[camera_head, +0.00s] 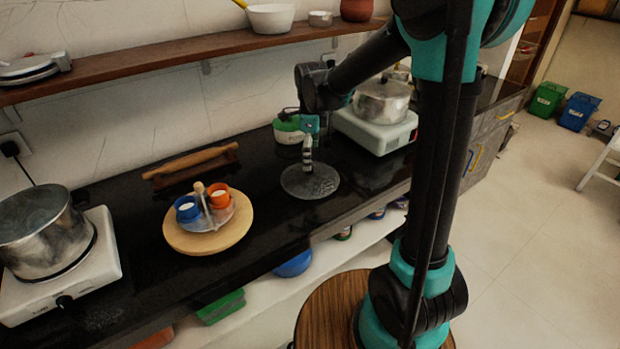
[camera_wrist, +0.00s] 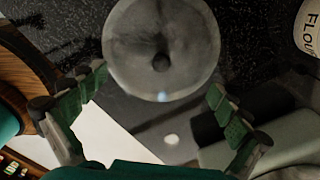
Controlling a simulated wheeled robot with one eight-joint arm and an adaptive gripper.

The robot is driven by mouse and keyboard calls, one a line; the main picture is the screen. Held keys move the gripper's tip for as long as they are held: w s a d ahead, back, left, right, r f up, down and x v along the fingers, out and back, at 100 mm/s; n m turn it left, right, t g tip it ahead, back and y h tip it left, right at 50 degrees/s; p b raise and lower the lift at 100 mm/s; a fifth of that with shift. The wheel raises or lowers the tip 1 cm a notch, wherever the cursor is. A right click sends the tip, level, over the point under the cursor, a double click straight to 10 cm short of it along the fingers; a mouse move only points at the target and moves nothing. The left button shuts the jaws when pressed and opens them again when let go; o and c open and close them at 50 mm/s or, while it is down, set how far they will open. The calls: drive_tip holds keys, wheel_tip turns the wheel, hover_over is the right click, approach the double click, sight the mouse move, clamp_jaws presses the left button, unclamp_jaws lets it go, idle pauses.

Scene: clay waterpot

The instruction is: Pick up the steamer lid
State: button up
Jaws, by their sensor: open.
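The steamer lid (camera_head: 310,181) is a round, flat grey metal disc lying on the black counter near its front edge. In the wrist view the lid (camera_wrist: 142,65) shows from above, with a small dark knob (camera_wrist: 161,62) at its middle. My gripper (camera_head: 307,165) is above the lid in the head view. In the wrist view my gripper (camera_wrist: 155,103) is open and empty, its two fingers apart on either side of the lid's near edge. The gap between fingertips and lid is hard to judge.
A steamer pot (camera_head: 382,102) sits on a white cooker (camera_head: 375,132) to the right. A flour canister (camera_wrist: 307,28) stands close by. A round wooden board (camera_head: 240,233) with blue and orange cups and a rolling pin (camera_head: 190,162) are left. A shelf (camera_head: 150,61) runs above.

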sight(310, 174)
drive_tip(key=shift+w+a+f, duration=0.1)
drive_tip(key=shift+f, duration=1.25)
drive_tip(key=shift+a+f, duration=0.1)
drive_tip(key=shift+f, duration=1.2)
drive_tip(key=shift+c, duration=0.5)
drive_tip(key=c, duration=1.5)
drive_tip(key=shift+c, duration=0.2)
